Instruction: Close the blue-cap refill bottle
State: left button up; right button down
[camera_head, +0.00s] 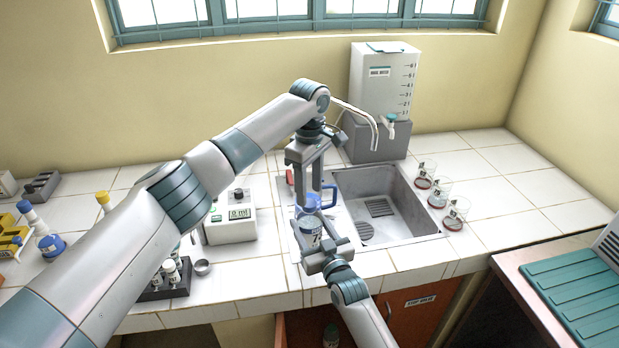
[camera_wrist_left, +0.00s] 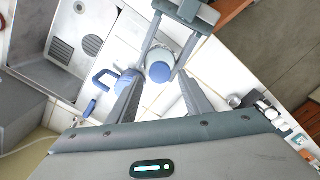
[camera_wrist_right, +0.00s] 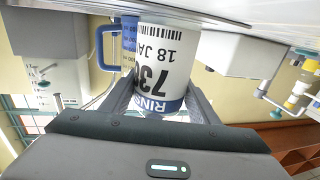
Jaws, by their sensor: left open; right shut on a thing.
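The refill bottle (camera_head: 311,232) stands upright near the sink's left rim, with a printed label that shows in the right wrist view (camera_wrist_right: 165,65). A round blue cap (camera_wrist_left: 160,72) shows on the bottle's top in the left wrist view. I cannot tell how tightly it sits. My right gripper (camera_head: 322,247) is shut around the bottle's body from the front. My left gripper (camera_head: 311,190) points down just above the bottle, open, its fingers on either side of the cap in the left wrist view and apart from it. The bottle's underside is hidden.
A blue-handled jug (camera_head: 329,194) stands close behind the bottle. The sink (camera_head: 405,205) lies to the right, with glass beakers (camera_head: 438,195) beyond. A white scale (camera_head: 230,225) and a dark vial rack (camera_head: 168,290) stand left. A water tank (camera_head: 380,82) stands at the back.

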aim_at(309, 203)
pick_arm(q)
jog(key=shift+f, duration=1.7)
jog(key=c, duration=1.1)
